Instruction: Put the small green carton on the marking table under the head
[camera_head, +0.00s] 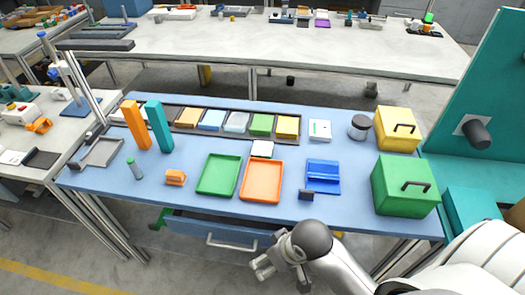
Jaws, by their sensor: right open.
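Several green things show, and I cannot tell for sure which is the small green carton; a small green block (261,125) sits in the row of coloured items at the back of the blue table. The marking machine at the right is teal, with a black head (478,133) sticking out of its upright panel. A teal block, seemingly the marking table (472,212), stands below the head, partly hidden by my arm. My right gripper (277,268) is open and empty in front of the blue table's front edge. My left gripper is out of view.
The blue table (225,152) holds a green tray (219,175), an orange tray (263,181), a blue stand (322,177), orange and teal uprights, and yellow (397,128) and green (405,187) handled boxes at the right. A drawer (225,235) is below the front edge.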

